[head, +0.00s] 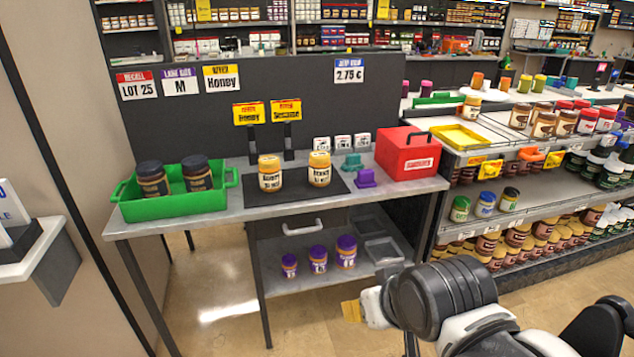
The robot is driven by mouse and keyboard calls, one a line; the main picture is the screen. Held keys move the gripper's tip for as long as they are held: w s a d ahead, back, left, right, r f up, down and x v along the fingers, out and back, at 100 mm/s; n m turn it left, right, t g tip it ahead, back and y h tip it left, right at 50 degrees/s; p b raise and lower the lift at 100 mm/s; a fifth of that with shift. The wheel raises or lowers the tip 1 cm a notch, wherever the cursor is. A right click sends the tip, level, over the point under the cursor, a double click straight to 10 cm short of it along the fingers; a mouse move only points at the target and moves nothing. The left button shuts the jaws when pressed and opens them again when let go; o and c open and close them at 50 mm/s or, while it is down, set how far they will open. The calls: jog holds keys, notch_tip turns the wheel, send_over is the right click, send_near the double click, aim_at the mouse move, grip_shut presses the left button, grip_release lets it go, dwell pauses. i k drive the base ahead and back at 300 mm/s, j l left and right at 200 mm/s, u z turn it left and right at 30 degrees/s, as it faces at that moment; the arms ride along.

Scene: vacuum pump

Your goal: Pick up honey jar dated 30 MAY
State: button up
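Two honey jars with gold lids and pale printed labels stand upright on a black mat (295,197) on the grey table: a left jar (269,175) and a right jar (319,172). Dates on their labels are too small to read with certainty, so I cannot tell which is 30 MAY. My gripper (352,310) is at the lower middle, in front of and below the table, well apart from both jars. Only its yellowish tip shows clearly, and I cannot tell whether it is open. No jar is seen in it.
A green tray (178,207) with two dark jars stands left of the mat. Purple-lidded jars (318,259) are on the lower shelf. Sign posts rise behind the mat.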

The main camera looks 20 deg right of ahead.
aim_at(269, 168)
jog(key=i+j+u, duration=0.15)
jog(key=i+j, duration=0.3)
jog(key=i+j+u, duration=0.15)
jog(key=i+j, duration=0.25)
jog(key=i+j+u, duration=0.15)
jog(key=i+j, duration=0.15)
jog(key=i, duration=0.3)
